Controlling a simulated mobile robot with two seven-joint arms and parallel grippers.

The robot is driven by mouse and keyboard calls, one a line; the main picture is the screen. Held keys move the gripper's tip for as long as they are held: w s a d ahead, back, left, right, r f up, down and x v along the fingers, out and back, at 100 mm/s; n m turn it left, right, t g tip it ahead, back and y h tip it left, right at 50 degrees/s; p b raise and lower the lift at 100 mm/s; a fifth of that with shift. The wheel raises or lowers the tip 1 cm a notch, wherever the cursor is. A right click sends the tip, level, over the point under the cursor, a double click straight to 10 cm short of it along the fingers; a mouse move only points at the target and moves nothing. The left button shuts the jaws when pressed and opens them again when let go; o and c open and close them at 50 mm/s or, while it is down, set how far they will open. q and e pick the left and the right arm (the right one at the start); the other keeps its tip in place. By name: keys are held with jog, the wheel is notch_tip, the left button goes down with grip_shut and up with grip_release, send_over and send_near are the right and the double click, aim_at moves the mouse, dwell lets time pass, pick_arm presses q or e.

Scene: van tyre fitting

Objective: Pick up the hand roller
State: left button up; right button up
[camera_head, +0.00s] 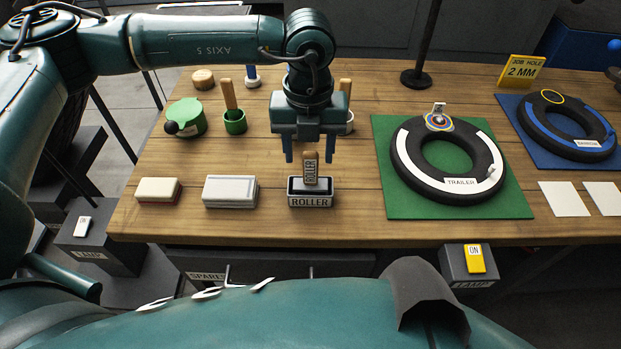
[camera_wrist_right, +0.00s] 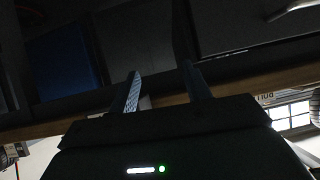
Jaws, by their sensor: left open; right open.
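The hand roller (camera_head: 311,168) stands upright in a dark holder (camera_head: 310,199) labelled ROLLER near the table's front edge. The roller does not show there.
Two block-like items, a cream one (camera_head: 158,190) and a white one (camera_head: 230,190), lie left of the holder. Green pots (camera_head: 234,122) stand behind. A trailer tyre (camera_head: 405,165) lies on a green mat (camera_head: 391,205) to the right. A blue mat (camera_head: 540,150) holds another tyre (camera_head: 532,118).

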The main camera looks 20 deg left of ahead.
aim_at(311, 172)
pick_arm(q)
jog(key=shift+s+d+f, duration=0.1)
jog(key=shift+s+f, duration=0.05)
jog(key=shift+f, duration=0.25)
jog(key=f, duration=0.1)
jog(key=f+p, duration=0.1)
jog(key=f, duration=0.1)
jog(key=shift+s+d+f, duration=0.15)
jog(key=shift+s+f, duration=0.05)
jog(key=shift+f, duration=0.45)
pick_arm(e)
jog(key=shift+s+d, duration=0.2)
jog(key=shift+d, duration=0.1)
pick_arm(q)
jog(key=shift+c, duration=0.2)
